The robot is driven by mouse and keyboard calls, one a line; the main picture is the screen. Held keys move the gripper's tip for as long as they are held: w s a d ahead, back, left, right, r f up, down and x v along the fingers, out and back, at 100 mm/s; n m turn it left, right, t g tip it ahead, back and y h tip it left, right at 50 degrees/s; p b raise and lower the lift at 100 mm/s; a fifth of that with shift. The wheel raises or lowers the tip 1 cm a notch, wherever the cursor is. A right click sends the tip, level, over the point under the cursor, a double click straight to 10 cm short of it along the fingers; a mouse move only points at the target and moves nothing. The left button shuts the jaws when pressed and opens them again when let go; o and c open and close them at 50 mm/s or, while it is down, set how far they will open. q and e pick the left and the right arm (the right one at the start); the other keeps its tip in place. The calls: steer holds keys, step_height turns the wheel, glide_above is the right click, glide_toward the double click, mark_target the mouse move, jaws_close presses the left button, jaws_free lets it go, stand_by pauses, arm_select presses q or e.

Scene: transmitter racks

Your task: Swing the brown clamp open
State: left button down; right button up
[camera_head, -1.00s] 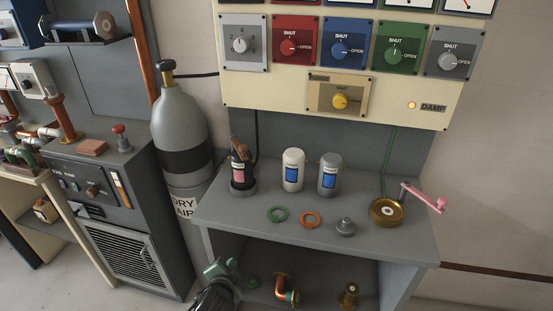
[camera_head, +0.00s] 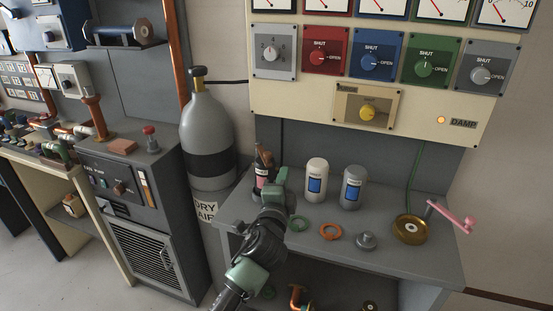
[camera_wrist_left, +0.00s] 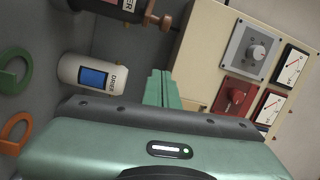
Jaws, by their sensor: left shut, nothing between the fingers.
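The brown clamp (camera_head: 264,155) sits at the top of a dark canister with a pink label (camera_head: 261,172), standing on the left of the grey bench. In the left wrist view the clamp (camera_wrist_left: 163,21) shows at the top edge, beside the dark canister (camera_wrist_left: 112,6), which is cut off by the frame. My left gripper (camera_head: 282,176) is just in front and to the right of the canister and partly covers it. Its green fingers (camera_wrist_left: 161,88) are together and empty, apart from the clamp in the wrist view. My right gripper is not in view.
A white canister (camera_head: 316,178) and a grey canister (camera_head: 352,186) stand to the right. A green ring (camera_head: 300,223), an orange ring (camera_head: 331,231) and a brass wheel with a pink-handled crank (camera_head: 412,229) are on the bench. A gas cylinder (camera_head: 207,115) stands at left.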

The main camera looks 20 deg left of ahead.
arm_select(q)
steer(key=w+a+p, duration=0.2)
steer(key=w+a, duration=0.2)
steer(key=w, duration=0.4)
steer(key=shift+a, duration=0.4)
steer(key=shift+w+f, duration=0.15)
steer(key=shift+a+p, duration=0.1)
steer(key=shift+p, duration=0.2)
